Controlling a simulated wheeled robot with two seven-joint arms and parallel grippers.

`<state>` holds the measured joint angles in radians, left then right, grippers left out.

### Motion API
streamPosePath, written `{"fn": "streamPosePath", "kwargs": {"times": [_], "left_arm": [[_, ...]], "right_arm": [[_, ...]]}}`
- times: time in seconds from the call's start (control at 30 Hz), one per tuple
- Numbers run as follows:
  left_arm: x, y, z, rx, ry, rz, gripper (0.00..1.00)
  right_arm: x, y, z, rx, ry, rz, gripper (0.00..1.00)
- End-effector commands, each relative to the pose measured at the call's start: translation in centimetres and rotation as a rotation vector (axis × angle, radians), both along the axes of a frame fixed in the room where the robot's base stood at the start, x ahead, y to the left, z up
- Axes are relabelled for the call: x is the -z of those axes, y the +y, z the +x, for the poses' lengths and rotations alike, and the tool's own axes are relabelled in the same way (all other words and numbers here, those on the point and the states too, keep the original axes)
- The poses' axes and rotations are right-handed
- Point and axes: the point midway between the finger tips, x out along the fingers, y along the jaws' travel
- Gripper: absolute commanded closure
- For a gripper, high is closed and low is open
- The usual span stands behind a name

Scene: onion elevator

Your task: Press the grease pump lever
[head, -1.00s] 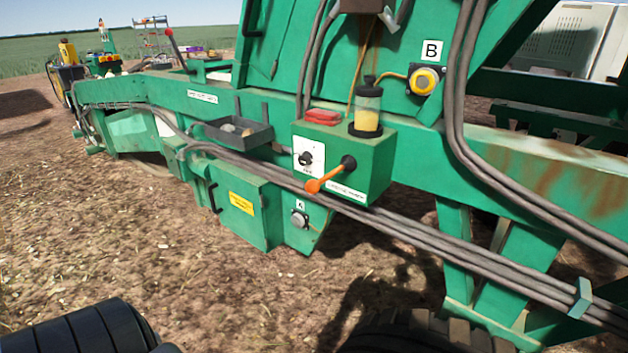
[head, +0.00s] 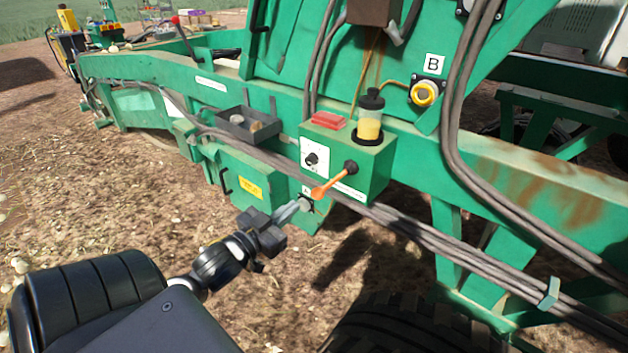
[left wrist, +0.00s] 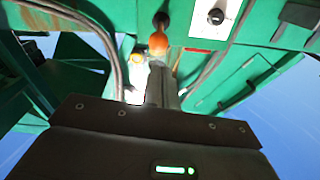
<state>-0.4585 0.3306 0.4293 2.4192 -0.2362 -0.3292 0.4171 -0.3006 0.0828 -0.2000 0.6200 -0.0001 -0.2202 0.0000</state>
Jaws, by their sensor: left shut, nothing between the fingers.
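The grease pump lever (head: 333,184) is an orange handle with a rounded end on a black pivot. It slants down to the left from the front of the green pump box (head: 370,172). A clear reservoir with yellow grease (head: 369,128) stands on the box. My left gripper (head: 303,203) is shut and empty, with its fingertips just below and left of the lever's end. In the left wrist view the lever's orange end (left wrist: 158,43) shows just beyond the fingers (left wrist: 160,85). I cannot tell whether they touch. My right gripper is not in view.
Grey hoses (head: 400,225) run along the frame below the box. A dark tray (head: 248,127) with round items hangs to the left. A red item (head: 328,120) lies on the box. A yellow round fitting (head: 424,93) sits by label B. A tyre (head: 410,325) is below.

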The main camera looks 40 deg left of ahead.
Motion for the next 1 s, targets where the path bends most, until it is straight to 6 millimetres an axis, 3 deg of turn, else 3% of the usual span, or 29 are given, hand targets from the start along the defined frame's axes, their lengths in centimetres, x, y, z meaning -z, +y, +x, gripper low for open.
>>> {"fn": "streamPosePath", "kwargs": {"times": [0.03, 0.17, 0.57, 0.77, 1.0], "left_arm": [[-2.1, -0.5, -0.5, 0.012, -0.03, 0.015, 1.0], [-4.3, -1.3, -1.2, 0.028, -0.064, 0.031, 1.0], [-4.4, -1.4, -1.1, 0.029, -0.07, 0.032, 1.0], [-4.4, -1.4, 0.6, 0.031, -0.075, 0.034, 1.0], [-4.9, -1.5, 4.3, 0.028, -0.077, 0.034, 1.0]], "right_arm": [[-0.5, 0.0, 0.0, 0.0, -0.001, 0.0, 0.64], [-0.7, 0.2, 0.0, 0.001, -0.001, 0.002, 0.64], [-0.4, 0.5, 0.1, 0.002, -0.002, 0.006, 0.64], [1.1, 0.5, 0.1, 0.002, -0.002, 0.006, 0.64], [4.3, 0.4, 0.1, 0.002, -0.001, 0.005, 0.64]]}}
